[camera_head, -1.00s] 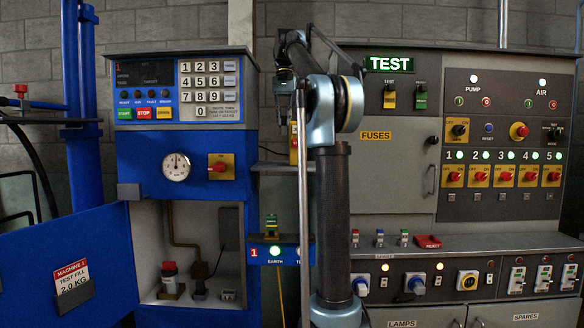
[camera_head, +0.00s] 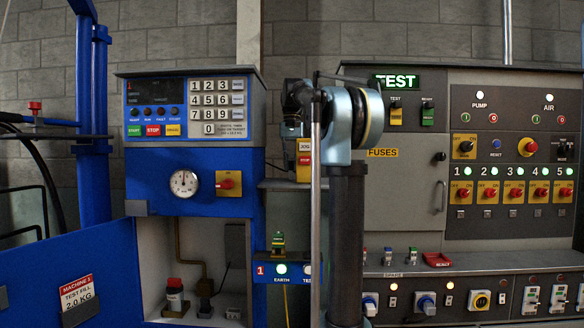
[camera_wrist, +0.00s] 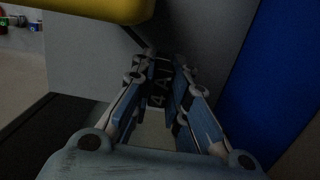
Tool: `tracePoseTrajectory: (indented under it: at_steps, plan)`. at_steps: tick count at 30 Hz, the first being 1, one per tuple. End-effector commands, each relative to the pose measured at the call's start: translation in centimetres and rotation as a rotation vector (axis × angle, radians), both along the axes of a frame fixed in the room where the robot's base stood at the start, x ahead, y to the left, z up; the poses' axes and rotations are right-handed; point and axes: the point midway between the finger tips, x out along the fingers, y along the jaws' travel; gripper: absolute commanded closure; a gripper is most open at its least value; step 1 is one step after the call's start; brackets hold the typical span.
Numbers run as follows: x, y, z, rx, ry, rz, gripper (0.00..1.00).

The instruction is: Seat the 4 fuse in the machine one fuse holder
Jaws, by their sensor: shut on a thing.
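My gripper (camera_wrist: 158,105) is shut on a dark fuse (camera_wrist: 160,75) in the wrist view. Pale lettering on it seems to read "4" and "AIR", turned sideways. In the head view my gripper is dark, small and partly hidden by my arm, so the fuse cannot be made out there. It appears in front of the gap between the blue machine one (camera_head: 195,155) and the grey panel. The machine's lower compartment is open. A small grey fitting (camera_head: 235,309) sits low inside, but I cannot tell whether it is the fuse holder.
The open blue door (camera_head: 90,275) extends left of the compartment. A red-capped bottle (camera_head: 174,295) and a brown pipe (camera_head: 190,255) are inside. A yellow JOG/STOP box (camera_head: 304,158) hangs behind my arm. Several small fuses and a red tray (camera_head: 437,259) lie on the grey ledge.

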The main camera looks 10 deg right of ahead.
Motion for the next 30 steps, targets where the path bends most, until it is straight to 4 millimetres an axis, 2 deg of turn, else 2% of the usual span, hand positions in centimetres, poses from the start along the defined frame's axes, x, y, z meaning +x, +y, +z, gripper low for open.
tracePoseTrajectory:
  at_steps: [9, 10, 12, 23, 26, 30]
  plan:
    - [0.0, 0.0, -0.2, 0.000, 0.000, 0.000, 1.00]
    - [0.0, 0.0, -0.2, 0.000, 0.000, 0.000, 0.79]
    - [0.0, 0.0, -0.2, 0.000, 0.000, 0.000, 0.65]
    - [0.0, 0.0, 0.0, 0.000, 0.000, 0.001, 0.65]
    - [0.1, 0.0, 0.6, 0.000, 0.000, 0.001, 0.65]
    - [0.3, 0.0, 2.5, 0.000, 0.000, 0.001, 0.65]
